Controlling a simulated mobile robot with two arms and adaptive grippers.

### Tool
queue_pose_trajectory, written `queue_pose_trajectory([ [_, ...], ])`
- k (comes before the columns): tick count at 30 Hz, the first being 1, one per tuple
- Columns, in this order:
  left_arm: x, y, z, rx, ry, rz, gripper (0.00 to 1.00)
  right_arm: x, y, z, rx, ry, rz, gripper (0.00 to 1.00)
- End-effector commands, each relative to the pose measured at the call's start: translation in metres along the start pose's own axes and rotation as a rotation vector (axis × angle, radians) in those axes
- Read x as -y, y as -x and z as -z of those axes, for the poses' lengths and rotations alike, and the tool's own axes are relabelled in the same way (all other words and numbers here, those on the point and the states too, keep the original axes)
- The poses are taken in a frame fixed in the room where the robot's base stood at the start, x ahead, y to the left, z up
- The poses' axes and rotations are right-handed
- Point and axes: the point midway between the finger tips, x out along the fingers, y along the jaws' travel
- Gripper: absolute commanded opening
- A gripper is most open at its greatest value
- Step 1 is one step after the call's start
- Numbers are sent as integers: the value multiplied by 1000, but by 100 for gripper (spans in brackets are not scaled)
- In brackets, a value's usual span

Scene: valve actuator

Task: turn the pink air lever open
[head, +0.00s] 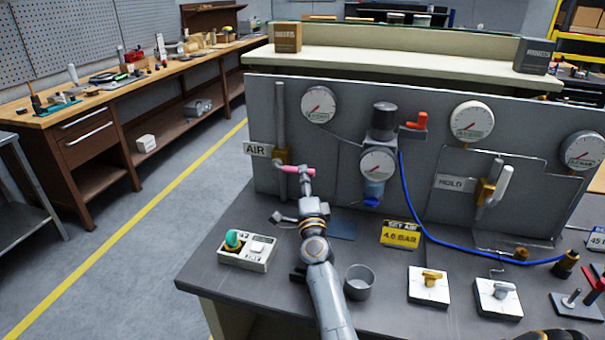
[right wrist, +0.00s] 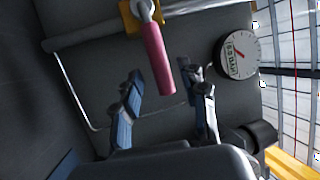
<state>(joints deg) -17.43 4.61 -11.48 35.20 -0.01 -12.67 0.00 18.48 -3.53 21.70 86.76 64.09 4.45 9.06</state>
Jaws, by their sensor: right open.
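The pink air lever (head: 297,169) sticks out to the right from a brass valve (head: 281,157) on the upright pipe beside the AIR sign (head: 257,149). It lies crosswise to that pipe. My right gripper (head: 297,190) is close to the lever, at the front of the panel. In the right wrist view the pink lever (right wrist: 157,62) hangs from the brass valve (right wrist: 143,14). Its free end points between the spread fingers of my right gripper (right wrist: 170,88), with a gap on both sides. The gripper is open and holds nothing. My left gripper does not show.
Gauges (head: 318,104) and a regulator (head: 382,125) with a blue hose (head: 412,205) sit on the panel to the right.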

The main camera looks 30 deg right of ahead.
Motion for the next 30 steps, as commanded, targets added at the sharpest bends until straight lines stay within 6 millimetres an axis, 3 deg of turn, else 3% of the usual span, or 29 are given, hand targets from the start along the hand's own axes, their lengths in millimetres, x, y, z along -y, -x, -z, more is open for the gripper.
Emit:
queue_pose_trajectory([
  [7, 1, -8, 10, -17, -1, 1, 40, 0, -31, 0, 1, 1, 1, 43],
  [18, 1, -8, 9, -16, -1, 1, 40, 0, -35, 0, 1, 2, 0, 43],
  [24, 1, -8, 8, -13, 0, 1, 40, 0, -35, 0, 1, 2, 0, 2],
  [30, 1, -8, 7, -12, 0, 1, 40, 0, -35, 0, 1, 2, -1, 0],
])
